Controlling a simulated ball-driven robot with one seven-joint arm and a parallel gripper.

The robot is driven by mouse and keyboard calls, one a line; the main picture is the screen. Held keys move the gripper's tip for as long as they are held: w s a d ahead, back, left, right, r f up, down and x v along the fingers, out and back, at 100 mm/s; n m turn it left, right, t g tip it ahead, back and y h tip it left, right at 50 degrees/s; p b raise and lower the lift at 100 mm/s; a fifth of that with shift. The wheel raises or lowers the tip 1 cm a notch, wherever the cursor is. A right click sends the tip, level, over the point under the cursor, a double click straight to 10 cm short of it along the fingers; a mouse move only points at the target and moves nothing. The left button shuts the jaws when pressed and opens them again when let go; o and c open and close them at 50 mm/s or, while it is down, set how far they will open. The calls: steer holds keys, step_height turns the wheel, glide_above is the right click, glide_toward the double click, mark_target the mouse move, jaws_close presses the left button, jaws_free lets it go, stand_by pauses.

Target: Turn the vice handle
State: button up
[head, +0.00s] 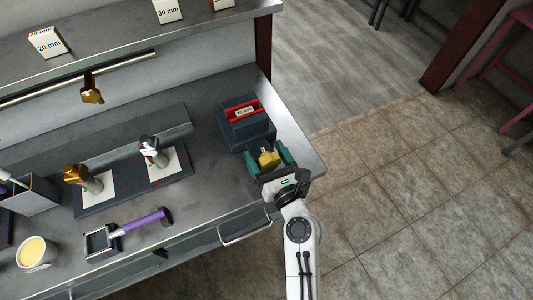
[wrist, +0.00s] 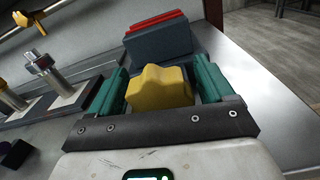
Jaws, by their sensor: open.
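The vice (head: 249,130) is a dark blue-grey block with red jaws near the right end of the bench. A small white block with a "mm" label sits between its jaws in the head view. It also shows at the top of the wrist view (wrist: 158,42). Its yellow, lobed handle (wrist: 160,88) faces me. My gripper (head: 270,157) is open, with one green finger on each side of the handle. In the wrist view a gap shows beside the right finger; contact at the left finger is unclear.
Two upright fittings, one yellow-topped (head: 76,175) and one metal (head: 150,148), stand on a plate to the left. A purple-handled tool (head: 146,221) and a cup (head: 36,252) lie nearer the front. A yellow knob (head: 91,95) hangs from the rail. The bench's right edge is close.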

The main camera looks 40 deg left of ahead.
steer(key=shift+c, duration=0.5)
steer(key=c, duration=0.9)
steer(key=n+b, duration=0.1)
steer(key=n, duration=0.2)
steer(key=shift+r+n, duration=0.15)
steer(key=shift+n, duration=0.75)
steer(key=o, duration=1)
steer(key=b+v, duration=0.1)
steer(key=v, duration=0.9)
steer(key=shift+s+d, duration=0.15)
steer(key=shift+d, duration=0.25)
